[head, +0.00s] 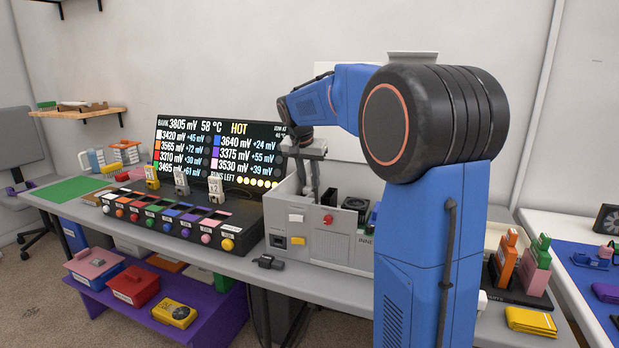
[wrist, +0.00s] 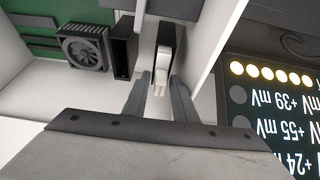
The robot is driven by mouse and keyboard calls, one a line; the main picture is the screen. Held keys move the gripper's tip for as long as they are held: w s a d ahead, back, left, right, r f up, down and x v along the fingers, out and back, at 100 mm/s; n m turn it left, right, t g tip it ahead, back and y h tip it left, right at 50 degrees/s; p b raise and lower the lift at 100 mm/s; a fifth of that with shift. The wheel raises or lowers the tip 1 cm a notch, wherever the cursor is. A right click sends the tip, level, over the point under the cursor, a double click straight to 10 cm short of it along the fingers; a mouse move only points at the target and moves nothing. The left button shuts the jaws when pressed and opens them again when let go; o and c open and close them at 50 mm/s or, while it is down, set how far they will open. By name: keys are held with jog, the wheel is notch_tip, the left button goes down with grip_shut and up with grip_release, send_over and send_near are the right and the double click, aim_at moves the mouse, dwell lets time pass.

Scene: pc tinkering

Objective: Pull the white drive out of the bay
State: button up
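The white drive (wrist: 164,70) stands in a narrow dark-lined bay (wrist: 166,32) in the wrist view, with a pale tab facing my gripper. My gripper (wrist: 160,82) is open, its two grey fingers on either side of the tab, with a small gap seeming to show beside it. How deep the fingertips reach is hard to tell. In the head view my gripper (head: 316,190) points down into the open grey computer case (head: 332,252). The drive is hidden there behind the case's front wall.
A black fan (wrist: 84,47) and a dark slot unit (wrist: 122,48) sit left of the bay in the wrist view. White case walls stand close by. The display (head: 215,150) stands left of the case, behind the coloured button console (head: 170,220).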

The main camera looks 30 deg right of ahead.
jog(key=shift+c, duration=0.6)
grip_shut()
jog(key=shift+r, duration=0.75)
notch_tip(320, 180, up, 10)
dwell(1.4)
